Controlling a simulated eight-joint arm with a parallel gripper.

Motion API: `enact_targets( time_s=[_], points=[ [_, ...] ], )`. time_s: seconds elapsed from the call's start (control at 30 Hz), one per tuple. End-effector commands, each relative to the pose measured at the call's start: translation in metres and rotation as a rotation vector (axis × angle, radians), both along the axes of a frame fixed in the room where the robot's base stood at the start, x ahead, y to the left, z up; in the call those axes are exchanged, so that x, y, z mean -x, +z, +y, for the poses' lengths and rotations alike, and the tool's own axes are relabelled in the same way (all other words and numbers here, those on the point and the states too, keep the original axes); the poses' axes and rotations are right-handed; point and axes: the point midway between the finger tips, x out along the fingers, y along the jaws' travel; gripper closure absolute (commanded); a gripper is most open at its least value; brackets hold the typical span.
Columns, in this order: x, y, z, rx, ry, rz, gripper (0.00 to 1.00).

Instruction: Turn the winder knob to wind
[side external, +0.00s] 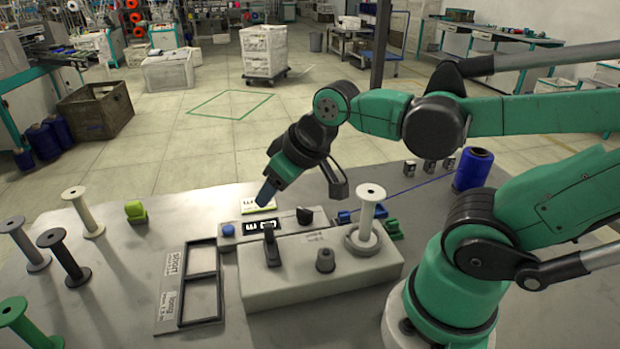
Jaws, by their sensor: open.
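The grey winder (262,292) stands on the table. On its top are a short dark round knob (325,261), an upright black lever (270,247) and, on the rear panel, a small black knob (305,215); I cannot tell which one is the winder knob. A white bobbin (369,212) stands upright on the winder's right end. My gripper (266,194) is open, tilted down in the air above and behind the rear panel, apart from all knobs.
A two-slot tray (184,327) lies left of the winder. Several empty bobbins, including a green one (20,322), stand at the left. A yellow-green block (135,211) sits behind them.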

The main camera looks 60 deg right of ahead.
Motion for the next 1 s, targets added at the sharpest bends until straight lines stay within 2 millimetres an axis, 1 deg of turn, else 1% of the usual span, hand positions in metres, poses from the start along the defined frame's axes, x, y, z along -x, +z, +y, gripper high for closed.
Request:
enact_targets(
  time_s=[0.17, 0.3, 0.4, 0.5, 0.6, 0.77, 1.0],
  points=[
    [-0.009, -0.009, -0.031, 0.033, -0.021, 0.19, 0.53],
    [-0.011, -0.024, -0.058, 0.03, -0.021, 0.367, 0.53],
    [-0.011, -0.034, -0.074, 0.015, -0.015, 0.466, 0.53],
    [-0.009, -0.042, -0.085, -0.002, -0.007, 0.534, 0.53],
    [-0.009, -0.047, -0.09, -0.013, -0.002, 0.567, 0.53],
    [-0.009, -0.058, -0.091, -0.015, 0.001, 0.577, 0.53],
    [-0.009, -0.086, -0.091, -0.015, 0.0, 0.575, 0.53]
  ],
)
